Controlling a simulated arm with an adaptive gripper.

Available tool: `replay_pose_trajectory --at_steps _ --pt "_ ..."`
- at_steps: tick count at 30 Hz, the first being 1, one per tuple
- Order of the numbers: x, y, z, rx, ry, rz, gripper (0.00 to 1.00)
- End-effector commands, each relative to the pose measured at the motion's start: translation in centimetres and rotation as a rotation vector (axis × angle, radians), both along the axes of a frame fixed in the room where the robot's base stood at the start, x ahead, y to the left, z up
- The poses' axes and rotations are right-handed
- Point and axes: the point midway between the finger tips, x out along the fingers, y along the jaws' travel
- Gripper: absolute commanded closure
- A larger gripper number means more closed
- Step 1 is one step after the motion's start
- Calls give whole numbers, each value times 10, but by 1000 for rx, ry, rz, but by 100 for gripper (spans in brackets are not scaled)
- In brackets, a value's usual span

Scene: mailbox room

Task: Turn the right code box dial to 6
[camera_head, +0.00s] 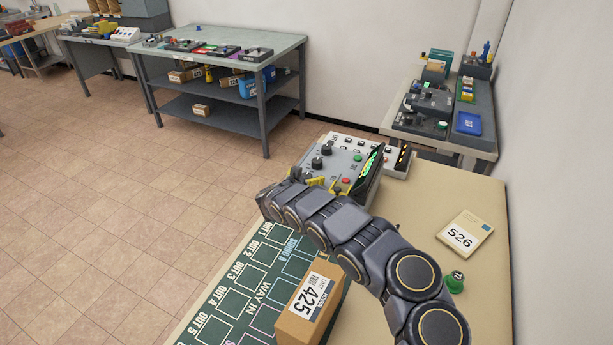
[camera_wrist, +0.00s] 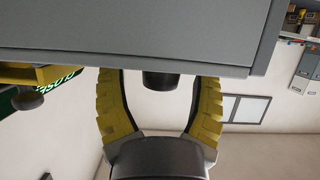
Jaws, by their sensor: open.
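The grey code box (camera_head: 345,161) stands at the far end of the beige table, with black dials (camera_head: 326,150), red and green buttons and a lit green display. My gripper (camera_head: 313,183) is at its near left side, partly hidden by my arm. In the wrist view my gripper (camera_wrist: 160,82) is open, with one yellow finger on each side of a short black dial (camera_wrist: 160,80). Gaps show on both sides of that dial. Its number marks are out of sight, and I cannot tell which dial it is. Another dark knob (camera_wrist: 28,101) shows at the left.
A cardboard parcel marked 425 (camera_head: 311,299) rests on the green mat (camera_head: 235,305) near the front. A 526 card (camera_head: 465,236) and a green stamp-like object (camera_head: 455,283) lie at right. A white panel with buttons (camera_head: 398,160) stands behind the box.

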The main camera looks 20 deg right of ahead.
Motion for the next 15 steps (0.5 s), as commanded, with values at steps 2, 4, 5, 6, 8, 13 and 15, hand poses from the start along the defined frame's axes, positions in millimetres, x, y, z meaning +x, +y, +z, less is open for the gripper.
replay_pose_trajectory --at_steps 2,4,5,6,8,13,15 --pt "0 0 0 0 0 0 36" --pt "0 0 0 0 0 0 62" --pt "0 0 0 1 -1 1 74" --pt "0 0 0 1 -1 0 91" --pt "0 0 0 1 -1 0 100" --pt "0 0 1 1 -1 3 100" --pt "0 0 1 0 -2 11 100"
